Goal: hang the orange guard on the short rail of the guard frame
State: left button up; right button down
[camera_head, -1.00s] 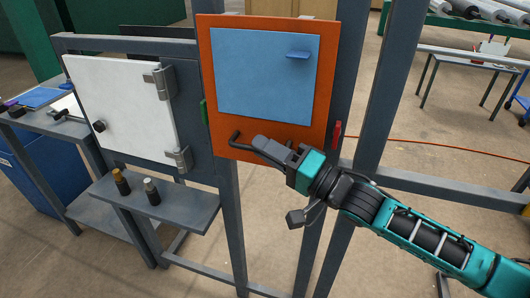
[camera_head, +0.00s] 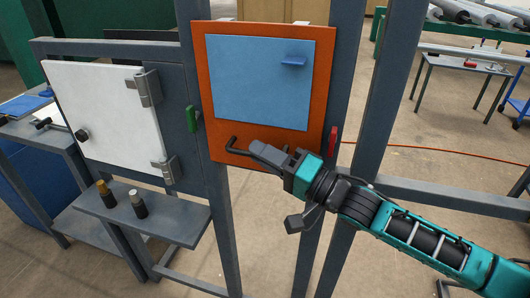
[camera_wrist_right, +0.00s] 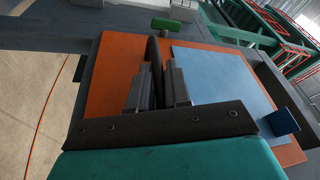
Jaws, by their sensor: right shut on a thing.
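The orange guard (camera_head: 321,110) is an upright orange panel with a blue window (camera_head: 255,80) and a small blue tab (camera_head: 294,61). It stands in front of the grey guard frame (camera_head: 345,75), between two posts. My right gripper (camera_head: 262,150) is shut on the guard's dark bent handle (camera_head: 234,142) at its lower edge. In the right wrist view the jaws (camera_wrist_right: 158,70) close around the handle, with the guard (camera_wrist_right: 105,65) behind. Two white hook tops show at the guard's upper edge; whether they sit on the rail cannot be told. My left gripper is not in view.
A green block (camera_head: 192,119) and a red block (camera_head: 333,140) flank the guard on the posts. A white door (camera_head: 105,115) and a grey shelf (camera_head: 175,220) with two cylinders (camera_head: 138,205) are at left. An orange cable lies on the floor at right.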

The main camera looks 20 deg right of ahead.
jog(key=shift+r, duration=0.15)
jog(key=c, duration=1)
grip_release()
jog(key=shift+f, duration=0.25)
jog(key=v, duration=1.2)
jog(key=shift+s+d, duration=0.3)
jog(key=shift+r, duration=0.1)
jog(key=s+a+f+n+g+h, duration=0.1)
jog(key=s+f+n+h, duration=0.1)
jog(key=f, duration=0.6)
jog(key=s+a+f+n+g+h+p, duration=0.1)
jog(key=s+a+f+n+g+h, duration=0.1)
jog(key=f+h, duration=0.3)
jog(key=s+a+f+n+g+h+p, duration=0.1)
jog(key=s+f+n+h, duration=0.2)
jog(key=f, duration=0.8)
jog(key=shift+s+a+n+g+h, duration=0.3)
jog(key=shift+s+n+h, duration=0.1)
jog(key=shift+s+n, duration=0.15)
jog(key=shift+w, duration=0.1)
